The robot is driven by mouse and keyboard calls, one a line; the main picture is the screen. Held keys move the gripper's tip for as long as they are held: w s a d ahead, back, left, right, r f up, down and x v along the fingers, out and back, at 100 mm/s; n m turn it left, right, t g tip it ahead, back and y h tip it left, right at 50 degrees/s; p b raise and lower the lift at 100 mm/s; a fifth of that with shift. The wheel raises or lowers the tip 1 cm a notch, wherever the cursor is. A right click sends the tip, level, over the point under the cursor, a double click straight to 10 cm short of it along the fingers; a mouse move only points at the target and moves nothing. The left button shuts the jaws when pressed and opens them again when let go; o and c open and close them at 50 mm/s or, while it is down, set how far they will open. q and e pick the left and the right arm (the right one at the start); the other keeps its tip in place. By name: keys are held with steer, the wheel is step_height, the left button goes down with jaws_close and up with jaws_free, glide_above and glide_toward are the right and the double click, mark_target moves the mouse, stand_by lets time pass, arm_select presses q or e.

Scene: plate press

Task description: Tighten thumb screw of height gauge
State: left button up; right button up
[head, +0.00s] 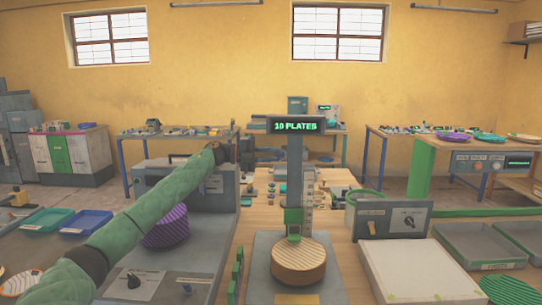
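The height gauge (293,170) stands upright in the middle of the head view, with a lit display (295,126) reading "10 PLATES". A green slider (293,216) sits low on its column, just above a round brown stack of plates (298,264). The thumb screw is too small to make out for sure. My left arm reaches in from the lower left, and my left gripper (221,153) is at its far end, left of the gauge column and apart from it. Its fingers are too small and dark to read. My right gripper is not in view.
A purple basket-like stack (166,228) stands behind my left arm. A grey control box (393,220) and a white-topped block (408,272) stand right of the gauge. Grey trays (478,247) lie farther right. Blue (86,223) and teal (47,220) trays lie at left.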

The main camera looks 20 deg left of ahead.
arm_select(q)
steer(key=shift+o, duration=1.1)
